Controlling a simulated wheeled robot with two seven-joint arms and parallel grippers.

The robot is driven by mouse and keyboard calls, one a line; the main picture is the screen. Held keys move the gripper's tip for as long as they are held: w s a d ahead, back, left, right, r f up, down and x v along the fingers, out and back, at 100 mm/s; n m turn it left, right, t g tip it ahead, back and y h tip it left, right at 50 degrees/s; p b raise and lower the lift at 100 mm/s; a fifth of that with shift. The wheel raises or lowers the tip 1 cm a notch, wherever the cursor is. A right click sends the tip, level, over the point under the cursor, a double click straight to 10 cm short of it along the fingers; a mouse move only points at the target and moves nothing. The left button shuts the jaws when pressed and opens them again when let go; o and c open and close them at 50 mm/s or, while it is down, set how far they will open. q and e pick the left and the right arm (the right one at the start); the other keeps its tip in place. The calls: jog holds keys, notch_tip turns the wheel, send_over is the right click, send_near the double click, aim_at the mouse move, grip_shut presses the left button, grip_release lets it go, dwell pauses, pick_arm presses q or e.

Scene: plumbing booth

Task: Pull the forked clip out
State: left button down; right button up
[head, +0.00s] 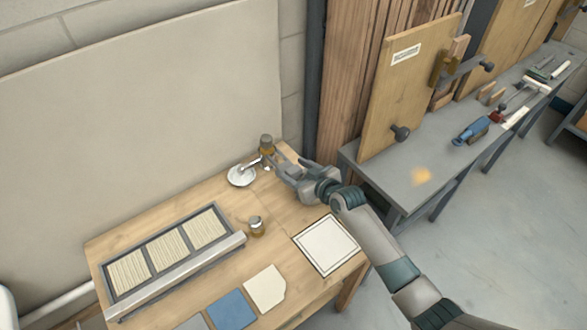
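My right gripper (277,167) reaches in from the right at the back of the wooden table. Its fingertips are at a small fitting with a brass-coloured body and dark top (266,143). A round white base (241,176) with a short stem stands just left of the fingertips. The forked clip cannot be made out; it may be hidden by the fingers or too small to see. Whether the fingers are closed on anything is unclear. My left gripper is not in view.
A grey bench (440,158) with boards and tools stands right.

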jog(key=shift+s, duration=0.15)
jog(key=b+v, duration=0.3)
jog(key=v, duration=1.4)
jog(key=shift+s+d, duration=0.1)
jog(key=shift+s, duration=0.05)
dwell(0.4)
